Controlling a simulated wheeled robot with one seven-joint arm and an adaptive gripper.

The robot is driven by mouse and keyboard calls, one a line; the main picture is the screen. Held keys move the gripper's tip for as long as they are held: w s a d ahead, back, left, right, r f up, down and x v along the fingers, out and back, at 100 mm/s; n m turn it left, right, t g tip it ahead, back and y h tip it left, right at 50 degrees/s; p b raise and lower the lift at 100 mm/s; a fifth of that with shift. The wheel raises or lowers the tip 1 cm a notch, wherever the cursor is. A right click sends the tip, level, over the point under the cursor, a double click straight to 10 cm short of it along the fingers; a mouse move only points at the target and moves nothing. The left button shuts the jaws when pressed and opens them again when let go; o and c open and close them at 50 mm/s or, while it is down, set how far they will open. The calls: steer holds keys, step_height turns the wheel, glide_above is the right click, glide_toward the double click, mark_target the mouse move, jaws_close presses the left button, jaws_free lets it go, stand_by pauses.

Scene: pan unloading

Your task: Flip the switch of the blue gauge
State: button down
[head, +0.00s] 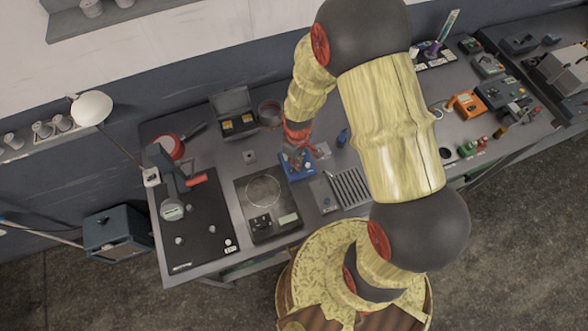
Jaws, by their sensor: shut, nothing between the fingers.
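A blue device (299,170), which looks like the blue gauge, sits on the grey bench near its middle. My arm reaches down over it from the upper right. My gripper (296,156) is just above or at the back part of the blue device and looks shut and empty. I cannot tell whether it touches the device. The gripper hides part of the device's top, and the switch is too small to make out.
A slotted metal tray (350,188) is to the right. An orange device (466,103) stands farther right.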

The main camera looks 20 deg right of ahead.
steer(key=shift+f+b, duration=0.65)
steer(key=shift+f, duration=0.3)
stand_by(0.5)
steer(key=shift+r, duration=0.15)
steer(key=shift+r+p, duration=2.45)
steer(key=shift+r, duration=0.95)
